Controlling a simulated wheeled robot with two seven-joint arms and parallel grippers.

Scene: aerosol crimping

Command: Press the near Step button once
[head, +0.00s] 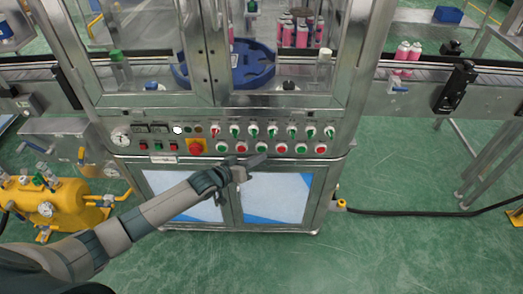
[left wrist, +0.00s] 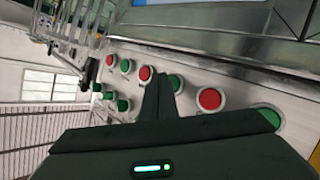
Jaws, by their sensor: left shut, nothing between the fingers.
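The machine's control panel (head: 165,133) carries a lower row of round green and red push buttons, with a row of switches above. No label is readable, so I cannot tell which button is Step. My left gripper (head: 258,161) is shut and empty, just below the middle of the button row in the head view. In the left wrist view its fingers (left wrist: 158,92) point at the panel between a red button (left wrist: 145,73) and a green button (left wrist: 176,83). Another red button (left wrist: 209,99) lies to the right. I cannot tell whether the fingertips touch the panel. My right gripper is not seen.
A red emergency stop on a yellow plate (head: 196,147) sits left of the buttons. Cabinet doors (head: 275,197) are below the panel. A yellow tank (head: 45,205) stands on the left. A black hose (head: 410,213) crosses the green floor on the right.

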